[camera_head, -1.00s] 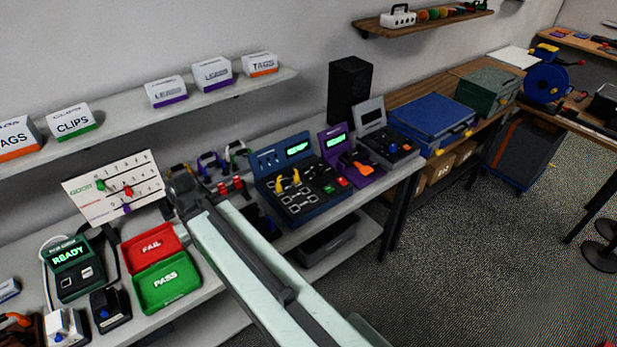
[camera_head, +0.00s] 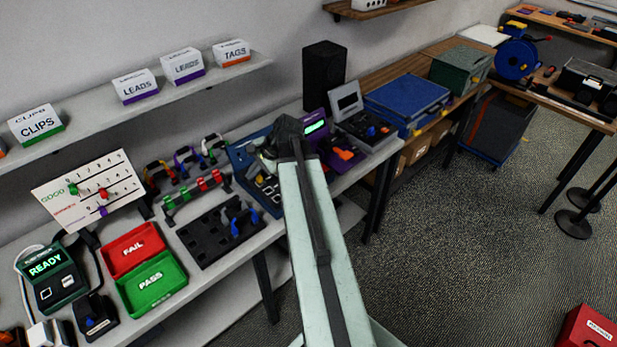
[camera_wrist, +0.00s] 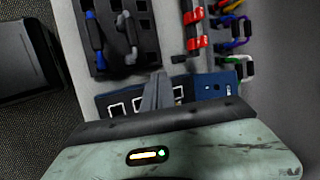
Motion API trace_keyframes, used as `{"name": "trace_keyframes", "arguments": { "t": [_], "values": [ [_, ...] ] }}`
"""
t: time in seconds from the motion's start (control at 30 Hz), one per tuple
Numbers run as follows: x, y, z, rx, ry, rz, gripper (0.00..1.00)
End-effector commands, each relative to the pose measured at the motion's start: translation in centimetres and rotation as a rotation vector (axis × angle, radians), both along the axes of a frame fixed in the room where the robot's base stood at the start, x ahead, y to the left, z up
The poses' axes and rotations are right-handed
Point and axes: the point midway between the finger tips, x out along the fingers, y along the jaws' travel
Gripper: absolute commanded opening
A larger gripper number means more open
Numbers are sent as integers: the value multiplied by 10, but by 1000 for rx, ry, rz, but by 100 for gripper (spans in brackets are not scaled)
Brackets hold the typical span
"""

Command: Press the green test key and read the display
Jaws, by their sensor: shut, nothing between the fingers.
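The blue tester (camera_head: 246,178) stands on the grey bench, mostly hidden behind my arm. It also shows in the wrist view (camera_wrist: 215,85), with white-outlined squares on its face. I cannot make out its green key or its display in either view now. My gripper (camera_wrist: 157,88) is shut and empty, its fingers in front of the blue tester in the wrist view; I cannot tell whether they touch it. In the head view the dark end of my arm covers the tester. The purple unit (camera_head: 318,133) to its right has a lit green display (camera_head: 316,126), too small to read.
A black rack (camera_head: 205,235) with blue-handled pieces lies left of the tester. A green unit (camera_head: 52,280) reads READY. The red FAIL tray (camera_head: 118,262) and green PASS tray (camera_head: 165,298) lie beside it. A blue case (camera_head: 405,100) stands at right.

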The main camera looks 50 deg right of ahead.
Motion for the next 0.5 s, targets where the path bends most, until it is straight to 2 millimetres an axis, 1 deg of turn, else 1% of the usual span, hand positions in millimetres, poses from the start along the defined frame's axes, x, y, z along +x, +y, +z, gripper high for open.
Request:
{"name": "trace_keyframes", "arguments": {
  "t": [0.03,0.07,0.1,0.2,0.3,0.33,0.4,0.5],
  "values": [
    [-10,-38,4,42,-19,-110,0],
    [-15,-57,8,70,-32,-173,0],
    [-24,-82,11,102,-49,-251,0],
    [-47,-133,20,173,-88,-415,0],
    [-66,-169,27,224,-119,-528,0],
    [-70,-177,28,235,-126,-555,0],
    [-78,-189,31,255,-139,-594,0],
    [-82,-196,32,266,-146,-620,0]
  ]
}}
